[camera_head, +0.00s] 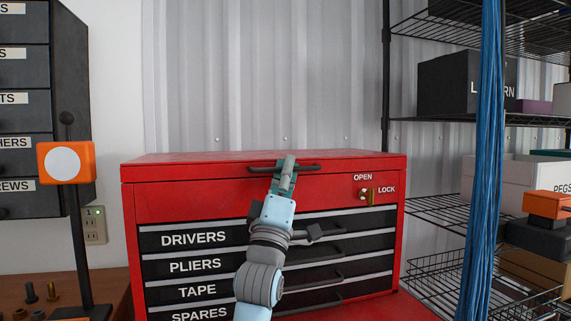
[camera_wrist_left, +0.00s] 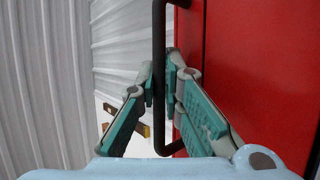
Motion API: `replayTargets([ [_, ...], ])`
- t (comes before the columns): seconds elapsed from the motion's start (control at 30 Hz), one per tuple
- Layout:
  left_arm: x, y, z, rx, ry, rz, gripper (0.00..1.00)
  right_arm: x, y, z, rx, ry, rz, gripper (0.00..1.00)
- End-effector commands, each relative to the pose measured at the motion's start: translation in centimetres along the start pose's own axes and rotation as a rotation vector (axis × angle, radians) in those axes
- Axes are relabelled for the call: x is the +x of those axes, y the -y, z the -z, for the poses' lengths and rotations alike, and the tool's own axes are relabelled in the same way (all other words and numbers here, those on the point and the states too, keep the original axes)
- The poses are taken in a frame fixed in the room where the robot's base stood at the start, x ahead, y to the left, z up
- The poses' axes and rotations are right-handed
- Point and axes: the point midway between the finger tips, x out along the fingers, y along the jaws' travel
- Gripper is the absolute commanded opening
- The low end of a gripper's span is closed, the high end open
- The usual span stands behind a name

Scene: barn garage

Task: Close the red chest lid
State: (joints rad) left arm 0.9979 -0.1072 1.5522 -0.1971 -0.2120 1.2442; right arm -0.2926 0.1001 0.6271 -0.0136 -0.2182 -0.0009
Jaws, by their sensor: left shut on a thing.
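The red chest (camera_head: 200,206) stands in the middle of the head view. Its red lid (camera_head: 180,158) lies flat along the top and looks down on the body. A dark bar handle (camera_head: 308,168) runs along the lid's front edge. My left gripper (camera_head: 285,177) is at this handle and shut on it. In the left wrist view the handle (camera_wrist_left: 159,60) passes between the fingers of my left gripper (camera_wrist_left: 160,85), with the red chest front (camera_wrist_left: 255,60) to the right. A brass key (camera_head: 370,194) sits in the lock by the OPEN and LOCK labels. My right gripper is not in view.
Labelled drawers (camera_head: 195,239) fill the chest's lower front. An orange device with a white disc (camera_head: 62,163) stands at left. A blue cable bundle (camera_head: 488,130) hangs at right before wire shelves (camera_head: 435,205). A corrugated wall (camera_head: 260,75) is behind.

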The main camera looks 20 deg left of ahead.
Motion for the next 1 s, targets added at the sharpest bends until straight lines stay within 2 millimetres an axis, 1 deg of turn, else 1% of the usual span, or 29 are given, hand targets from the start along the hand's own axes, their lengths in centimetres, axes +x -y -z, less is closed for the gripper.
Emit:
replayTargets([
  [0.03, -0.1, 0.4, -0.4, -0.003, 0.006, 0.007, 0.0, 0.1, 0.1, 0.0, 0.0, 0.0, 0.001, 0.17],
  [0.33, 0.0, 0.5, -1.2, -0.012, 0.017, 0.009, 0.0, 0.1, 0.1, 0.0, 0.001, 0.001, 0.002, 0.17],
  [0.37, 0.0, 0.5, -1.3, -0.013, 0.017, 0.01, 0.13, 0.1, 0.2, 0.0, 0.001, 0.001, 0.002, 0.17],
  [0.4, 0.0, 0.5, -1.3, -0.013, 0.018, 0.01, 0.17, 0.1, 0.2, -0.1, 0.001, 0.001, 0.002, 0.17],
  [0.8, 0.0, 0.2, -1.1, -0.012, 0.014, 0.005, 0.17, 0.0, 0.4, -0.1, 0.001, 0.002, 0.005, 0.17],
  [0.9, -0.8, 0.3, -1.1, -0.014, 0.014, 0.005, 0.17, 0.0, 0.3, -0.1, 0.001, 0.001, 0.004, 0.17],
  [0.97, -1.8, 0.3, -1.1, -0.015, 0.014, 0.006, 0.17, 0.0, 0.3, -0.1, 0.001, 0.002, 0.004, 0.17],
  [1.0, -2.8, 0.3, -1.1, -0.014, 0.014, 0.006, 0.17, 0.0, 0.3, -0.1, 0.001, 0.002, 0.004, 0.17],
])
